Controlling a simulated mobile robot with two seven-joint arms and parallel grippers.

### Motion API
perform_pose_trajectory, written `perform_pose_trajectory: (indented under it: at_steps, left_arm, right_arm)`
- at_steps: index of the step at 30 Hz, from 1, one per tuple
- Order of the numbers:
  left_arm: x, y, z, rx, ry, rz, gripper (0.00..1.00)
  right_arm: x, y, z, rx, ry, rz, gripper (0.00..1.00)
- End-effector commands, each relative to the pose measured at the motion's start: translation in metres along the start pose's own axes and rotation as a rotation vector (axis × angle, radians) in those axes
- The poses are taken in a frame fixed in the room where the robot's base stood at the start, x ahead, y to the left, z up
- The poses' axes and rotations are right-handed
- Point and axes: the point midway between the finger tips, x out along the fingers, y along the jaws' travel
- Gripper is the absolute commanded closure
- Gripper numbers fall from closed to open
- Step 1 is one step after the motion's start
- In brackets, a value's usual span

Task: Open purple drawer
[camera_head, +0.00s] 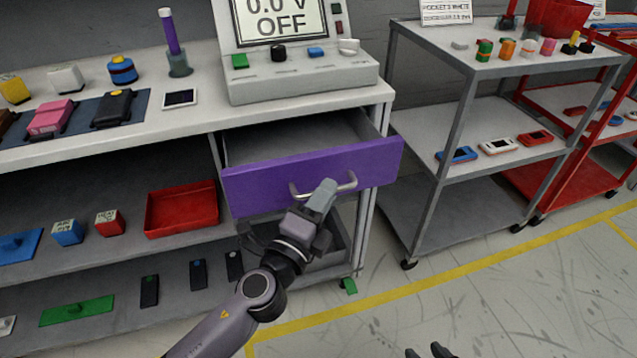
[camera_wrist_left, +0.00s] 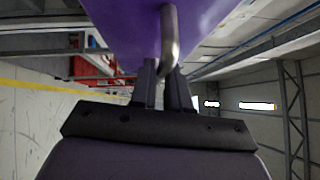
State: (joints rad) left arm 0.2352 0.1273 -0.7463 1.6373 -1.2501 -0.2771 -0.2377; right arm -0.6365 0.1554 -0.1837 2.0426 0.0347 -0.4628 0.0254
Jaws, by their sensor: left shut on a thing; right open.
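The purple drawer (camera_head: 310,172) stands pulled out from under the bench top, and its grey inside (camera_head: 290,135) shows from above. Its curved metal handle (camera_head: 346,184) is on the front face. My left gripper (camera_head: 324,192) is at the handle, shut on its middle. In the left wrist view the two fingers of my left gripper (camera_wrist_left: 164,85) close around the handle (camera_wrist_left: 169,40), with the purple drawer front (camera_wrist_left: 120,25) above. My right gripper (camera_head: 430,352) shows only as dark fingertips at the bottom edge, apart from each other and away from the drawer.
The bench (camera_head: 215,120) carries a display unit (camera_head: 300,80) above the drawer. A red tray (camera_head: 181,208) is on the shelf at left. A grey cart (camera_head: 480,160) stands to the right. The floor in front, with a yellow line (camera_head: 480,262), is clear.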

Motion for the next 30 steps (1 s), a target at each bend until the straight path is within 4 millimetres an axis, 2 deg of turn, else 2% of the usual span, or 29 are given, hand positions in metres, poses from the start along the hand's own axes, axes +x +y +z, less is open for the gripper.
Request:
perform_pose_trajectory:
  at_steps: [6, 12, 18, 29, 30]
  left_arm:
    - [-0.029, -0.007, -0.028, -0.003, -0.002, 0.001, 1.0]
    - [-0.045, -0.011, -0.044, -0.001, -0.003, 0.001, 1.0]
    - [-0.051, -0.013, -0.05, 0.001, -0.004, 0.001, 1.0]
    - [-0.051, -0.014, -0.05, 0.002, -0.004, 0.0, 1.0]
    - [-0.051, -0.014, -0.05, 0.002, -0.004, 0.0, 0.74]
  right_arm:
    - [0.0, 0.0, 0.0, 0.0, 0.0, 0.0, 0.57]
    - [0.001, 0.0, 0.001, 0.0, 0.001, 0.0, 0.57]
    - [0.001, 0.0, 0.001, 0.002, 0.002, 0.0, 0.57]
    - [0.002, -0.001, 0.0, 0.006, 0.003, 0.0, 0.57]
    - [0.002, -0.001, 0.0, 0.006, 0.003, 0.0, 0.57]
